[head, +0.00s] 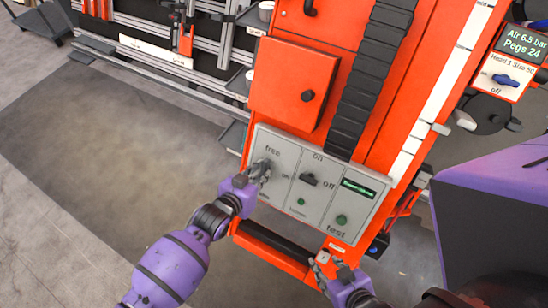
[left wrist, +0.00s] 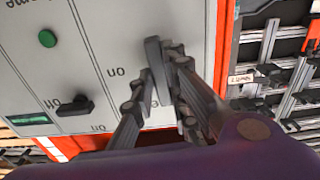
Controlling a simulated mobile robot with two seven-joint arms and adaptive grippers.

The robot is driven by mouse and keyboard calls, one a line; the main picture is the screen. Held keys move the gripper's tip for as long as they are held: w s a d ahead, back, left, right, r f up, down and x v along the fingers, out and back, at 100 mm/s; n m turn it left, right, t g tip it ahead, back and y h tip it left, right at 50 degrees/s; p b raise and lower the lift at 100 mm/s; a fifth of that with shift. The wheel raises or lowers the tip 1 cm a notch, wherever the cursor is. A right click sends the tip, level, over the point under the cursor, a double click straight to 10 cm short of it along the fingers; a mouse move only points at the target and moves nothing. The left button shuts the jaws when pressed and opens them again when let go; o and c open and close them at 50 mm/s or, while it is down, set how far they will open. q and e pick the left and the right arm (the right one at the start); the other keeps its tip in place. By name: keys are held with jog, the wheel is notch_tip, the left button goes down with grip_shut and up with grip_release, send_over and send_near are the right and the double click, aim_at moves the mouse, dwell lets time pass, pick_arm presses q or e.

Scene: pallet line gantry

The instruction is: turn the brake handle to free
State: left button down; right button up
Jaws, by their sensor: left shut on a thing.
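The brake handle (left wrist: 154,66) is a grey lever on the left section of the grey control panel (head: 330,215). The word "free" is printed above it and "on" to its right in the head view. My left gripper (head: 264,167) is shut on the handle and hides most of it there. In the left wrist view, which shows the panel upside down, the handle stands between the fingers of my left gripper (left wrist: 163,78) and a label below is partly covered. My right gripper (head: 326,265) is apart from the panel, near its lower edge, and looks open and empty.
A black on/off switch (head: 309,179) and a green button (head: 341,219) sit right of the handle. A red door with a black knob (head: 307,96) is above. A black bar (head: 273,241) runs below the panel.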

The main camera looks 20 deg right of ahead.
pick_arm(q)
jog(key=shift+f+m, duration=0.1)
jog(key=shift+m, duration=0.4)
pick_arm(e)
jog(key=shift+w+r, duration=0.15)
jog(key=shift+w, duration=0.05)
pick_arm(q)
jog(key=c, duration=1.7)
grip_release()
jog(key=shift+s+a, duration=0.1)
jog(key=shift+a, duration=0.05)
jog(key=v, duration=1.2)
pick_arm(e)
jog(key=shift+w+a+r, duration=0.1)
jog(key=shift+w, duration=0.35)
jog(key=shift+w+a+r, duration=0.1)
jog(key=shift+w, duration=0.3)
jog(key=shift+s, duration=0.1)
